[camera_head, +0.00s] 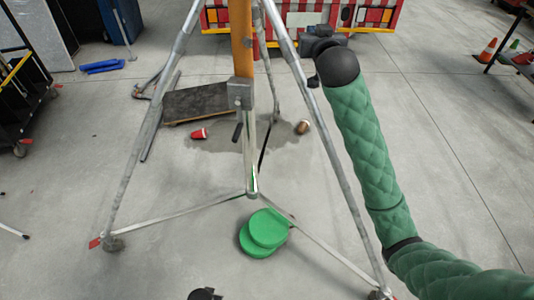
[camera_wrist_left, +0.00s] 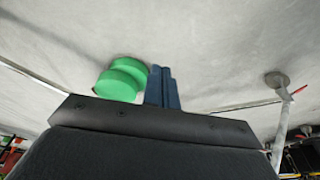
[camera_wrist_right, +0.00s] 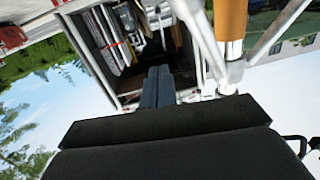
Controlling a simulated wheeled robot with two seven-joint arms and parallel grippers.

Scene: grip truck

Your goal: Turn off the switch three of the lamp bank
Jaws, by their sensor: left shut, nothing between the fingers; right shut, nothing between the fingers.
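The lamp bank and its switches show in none of the views. A metal tripod stand (camera_head: 250,130) with an orange post section (camera_head: 241,40) stands in the middle of the head view; its top is cut off. My right gripper (camera_wrist_right: 158,87) is shut and empty in the right wrist view, beside the stand's orange post (camera_wrist_right: 231,18). In the head view it is mostly hidden beyond my green-sleeved right arm. My left gripper (camera_wrist_left: 162,87) is shut and empty in the left wrist view, over the floor near the green discs (camera_wrist_left: 122,78).
The green discs (camera_head: 265,229) lie on the floor between the tripod's legs. A dark wheeled board (camera_head: 205,102) and red cups (camera_head: 199,134) lie behind. A red checked truck (camera_head: 300,15) stands at the back. Traffic cones (camera_head: 488,50) are at right.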

